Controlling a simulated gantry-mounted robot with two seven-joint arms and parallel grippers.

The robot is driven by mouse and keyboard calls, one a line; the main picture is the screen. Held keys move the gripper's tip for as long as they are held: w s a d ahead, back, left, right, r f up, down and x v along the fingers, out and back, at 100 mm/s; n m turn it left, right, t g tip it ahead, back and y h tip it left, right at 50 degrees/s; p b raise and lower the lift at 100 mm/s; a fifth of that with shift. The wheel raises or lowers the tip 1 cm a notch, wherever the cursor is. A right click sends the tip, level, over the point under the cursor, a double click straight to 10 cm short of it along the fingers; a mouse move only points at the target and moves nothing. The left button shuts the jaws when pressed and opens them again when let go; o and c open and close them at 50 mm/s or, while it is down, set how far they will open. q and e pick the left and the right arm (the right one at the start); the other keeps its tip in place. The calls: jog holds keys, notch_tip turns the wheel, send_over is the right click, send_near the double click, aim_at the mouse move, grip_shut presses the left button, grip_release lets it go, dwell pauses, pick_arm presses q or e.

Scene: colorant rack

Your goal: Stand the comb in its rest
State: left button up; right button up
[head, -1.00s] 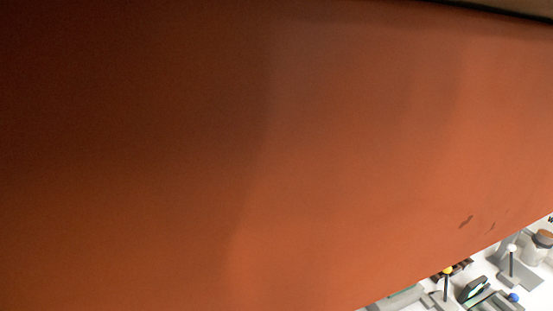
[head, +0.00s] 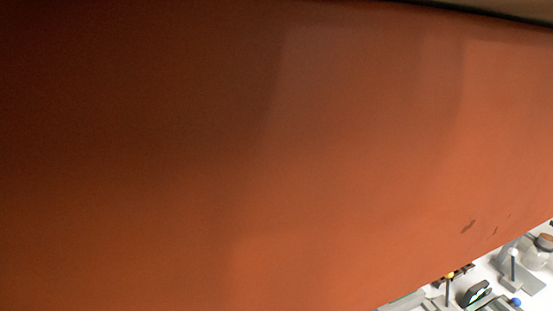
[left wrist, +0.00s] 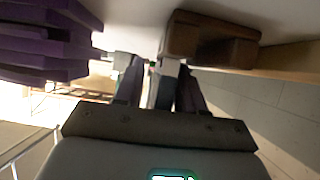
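I cannot make out the comb or its rest for certain in either view. My left gripper (left wrist: 158,82) shows in the left wrist view, with two dark fingers pointing up the picture and standing apart. A light strip shows between the fingers. A pale grey piece (left wrist: 165,88) shows beside the right finger, and I cannot tell whether it lies between the fingers or behind them. In the head view a large orange-brown surface hides nearly everything, including both grippers. My right gripper is in neither view.
In the head view's lower right corner, a white worktop (head: 530,296) carries a black-and-green item (head: 477,293), a yellow-topped post (head: 449,288), a white-topped post (head: 513,265) and a brown-lidded jar (head: 540,250). The left wrist view shows purple slabs (left wrist: 45,45) and a brown block (left wrist: 210,40).

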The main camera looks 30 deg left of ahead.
pick_arm(q)
jog(key=shift+w+a+r, duration=0.15)
jog(key=shift+a+r, duration=0.15)
jog(key=shift+a+r, duration=0.1)
jog(key=shift+r, duration=0.05)
jog(key=v, duration=1)
jog(key=shift+p, duration=0.35)
jog(key=shift+s+a+r, duration=0.1)
jog(key=shift+s, duration=0.55)
